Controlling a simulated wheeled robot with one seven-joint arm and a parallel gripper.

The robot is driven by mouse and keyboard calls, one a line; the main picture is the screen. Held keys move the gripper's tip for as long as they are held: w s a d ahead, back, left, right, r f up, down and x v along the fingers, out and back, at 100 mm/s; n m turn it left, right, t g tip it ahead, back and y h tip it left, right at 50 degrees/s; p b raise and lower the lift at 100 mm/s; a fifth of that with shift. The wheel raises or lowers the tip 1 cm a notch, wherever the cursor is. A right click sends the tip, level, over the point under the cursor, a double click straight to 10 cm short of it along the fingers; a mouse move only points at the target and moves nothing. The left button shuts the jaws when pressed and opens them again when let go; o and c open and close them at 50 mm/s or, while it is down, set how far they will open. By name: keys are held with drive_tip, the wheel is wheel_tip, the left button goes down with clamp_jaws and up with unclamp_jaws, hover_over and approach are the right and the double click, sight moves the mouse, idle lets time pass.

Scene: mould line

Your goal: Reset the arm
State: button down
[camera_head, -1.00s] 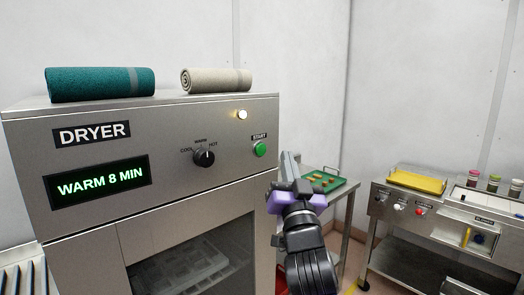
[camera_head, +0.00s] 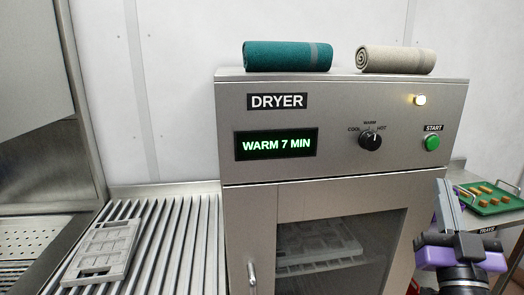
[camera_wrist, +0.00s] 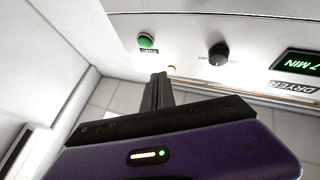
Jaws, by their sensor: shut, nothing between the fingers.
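My gripper (camera_head: 447,208) is at the right of the head view, in front of the dryer's right side. Its fingers are shut with nothing between them, as the wrist view (camera_wrist: 158,90) also shows. The dryer (camera_head: 345,105) has a display (camera_head: 276,145) reading WARM 7 MIN, a black knob (camera_head: 370,141), a green START button (camera_head: 432,143) and a lit lamp (camera_head: 420,100). The fingertips are below the button and apart from it in the head view. The dryer door (camera_head: 262,235) is closed, with a grey tray visible behind its window.
A teal rolled towel (camera_head: 287,56) and a beige one (camera_head: 396,60) lie on the dryer. A grey mould tray (camera_head: 103,250) lies on a ribbed rack (camera_head: 180,230) at left. A green tray (camera_head: 490,197) with several brown pieces stands on a table at right.

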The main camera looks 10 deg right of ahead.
drive_tip(key=s+a+f+n+y, duration=0.35)
drive_tip(key=s+a+f, duration=0.2)
drive_tip(key=f, duration=0.35)
drive_tip(key=s+a+f+g+y, duration=0.1)
drive_tip(key=s+a+f+g, duration=0.1)
drive_tip(key=s+f, duration=0.4)
drive_tip(key=s+a+f+g+y, duration=0.2)
drive_tip(key=s+a+f, duration=0.3)
drive_tip(key=s, duration=0.8)
drive_tip(key=s+a+f+g+y, duration=0.2)
drive_tip(key=s+a+f+g, duration=0.2)
drive_tip(key=s+f, duration=0.5)
drive_tip(key=shift+s+f, duration=0.15)
drive_tip(key=shift+s, duration=0.5)
